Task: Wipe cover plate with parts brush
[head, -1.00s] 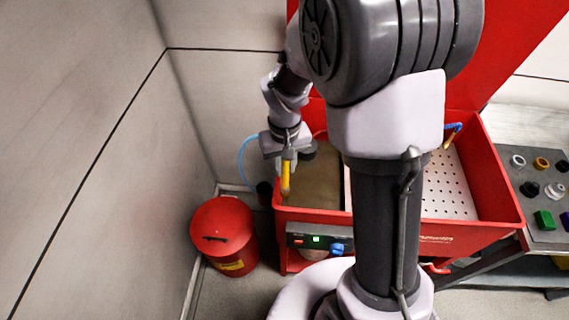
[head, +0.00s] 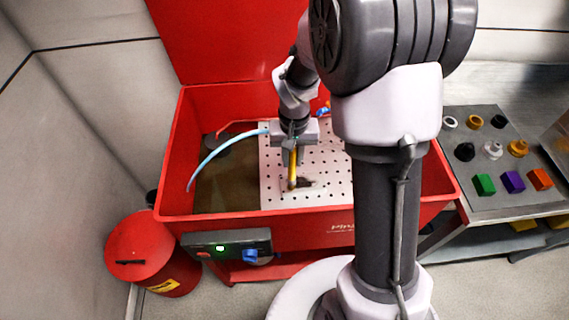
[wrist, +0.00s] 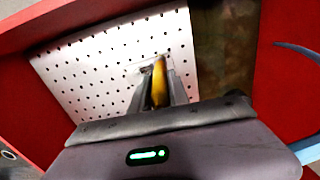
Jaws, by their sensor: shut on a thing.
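My gripper (head: 290,156) is shut on the parts brush (head: 292,172), which has a yellow handle and points down. The brush also shows between the fingers in the wrist view (wrist: 159,88). Its tip is over or on a small pale plate, likely the cover plate (head: 317,188), lying on the white perforated shelf (head: 338,165). A dark smudge shows on the plate around the brush tip. I cannot tell whether the bristles touch it. In the wrist view the fingers and brush hide most of the plate.
The shelf sits in a red parts washer (head: 170,160) with raised walls and an open lid (head: 225,40). A brown basin (head: 225,185) and a pale blue hose (head: 215,150) are left of it. A red bin (head: 140,250) stands left; a parts table (head: 515,195) stands right.

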